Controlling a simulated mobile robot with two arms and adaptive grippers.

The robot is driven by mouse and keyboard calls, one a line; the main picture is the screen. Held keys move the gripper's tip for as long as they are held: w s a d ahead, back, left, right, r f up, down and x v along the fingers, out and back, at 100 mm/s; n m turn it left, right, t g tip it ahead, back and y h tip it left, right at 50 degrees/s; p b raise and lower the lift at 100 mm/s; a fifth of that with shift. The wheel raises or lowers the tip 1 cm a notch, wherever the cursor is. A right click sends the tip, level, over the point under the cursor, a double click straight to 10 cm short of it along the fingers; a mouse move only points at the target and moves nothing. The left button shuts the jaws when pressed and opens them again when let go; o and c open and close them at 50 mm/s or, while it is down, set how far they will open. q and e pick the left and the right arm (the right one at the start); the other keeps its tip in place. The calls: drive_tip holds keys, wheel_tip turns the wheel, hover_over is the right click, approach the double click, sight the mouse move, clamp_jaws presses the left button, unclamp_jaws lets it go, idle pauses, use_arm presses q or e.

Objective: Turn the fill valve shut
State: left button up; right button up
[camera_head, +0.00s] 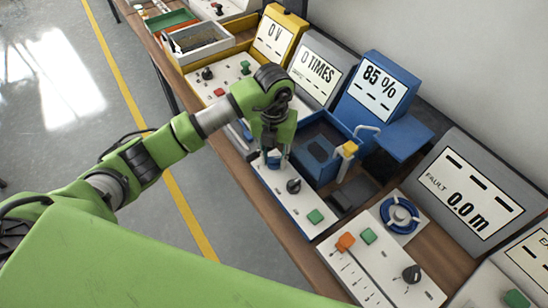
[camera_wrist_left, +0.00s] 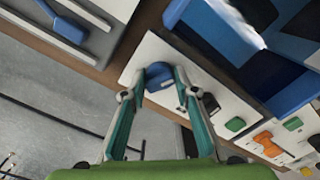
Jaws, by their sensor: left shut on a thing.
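The fill valve appears to be the blue knob (camera_head: 273,162) on a white control panel (camera_head: 296,210) in front of the blue tank. My left gripper (camera_head: 275,157) reaches down onto it from above, its fingers on either side. In the left wrist view the blue knob (camera_wrist_left: 160,76) sits between the two fingertips (camera_wrist_left: 157,88), which are closed on it. The gripper partly hides the knob in the head view, and I cannot tell its turn angle. The blue display (camera_head: 379,88) behind the tank reads 85 %. My right gripper is not in view.
A black knob (camera_head: 293,186) and a green button (camera_head: 315,216) are close beside the valve on the same panel. A blue handwheel (camera_head: 400,214) is to the right. Floor in front of the bench is clear.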

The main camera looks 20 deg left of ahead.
sight(274, 158)
use_arm(q)
drive_tip(key=n, duration=0.5)
drive_tip(key=shift+n+b, duration=0.3)
drive_tip(key=shift+b, duration=0.05)
idle(0.3)
drive_tip(key=o, duration=1)
drive_tip(key=shift+r, duration=0.15)
wheel_tip(274, 158, up, 12)
drive_tip(key=shift+f, duration=0.1)
